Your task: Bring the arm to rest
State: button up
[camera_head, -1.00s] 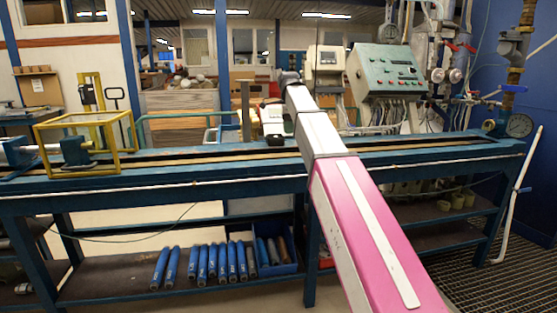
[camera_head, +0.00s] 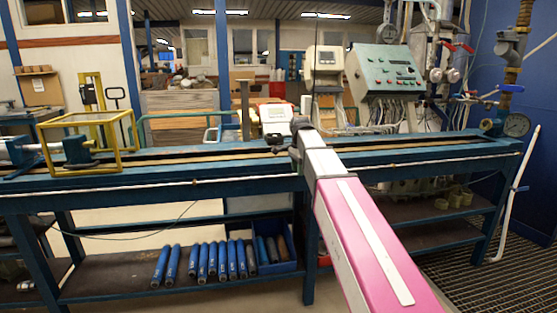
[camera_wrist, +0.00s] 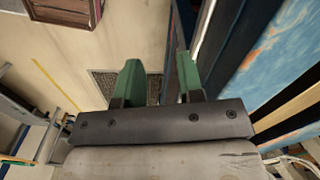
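My arm (camera_head: 365,235), pink and white, reaches forward over the front edge of the blue bench (camera_head: 230,187). Its dark wrist end is low, at about the height of the bench top. My gripper shows in the wrist view (camera_wrist: 160,80), with two green fingers apart and only floor visible between them. It is open and empty. In the head view the fingers are too small and dark to make out clearly. A white meter (camera_head: 275,114) stands on the bench just left of and behind the wrist end.
A yellow frame (camera_head: 88,143) stands on the bench at left. A green control panel (camera_head: 385,70) and a pale display box (camera_head: 325,60) stand behind the bench. Several blue cylinders (camera_head: 203,262) lie on the lower shelf.

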jog(key=s+d+f+n, duration=0.3)
jog(key=s+f, duration=0.4)
jog(key=f, duration=0.3)
jog(key=s+d+f+n, duration=0.4)
jog(key=s+f, duration=0.4)
jog(key=f, duration=0.3)
jog(key=s+d+f+n, duration=0.3)
jog(key=s+f+n, duration=0.2)
jog(key=s+f, duration=0.3)
notch_tip(320, 180, down, 3)
jog(key=shift+s+d+r+n, duration=0.1)
jog(key=shift+s+d+n, duration=0.1)
jog(key=shift+d+n, duration=0.15)
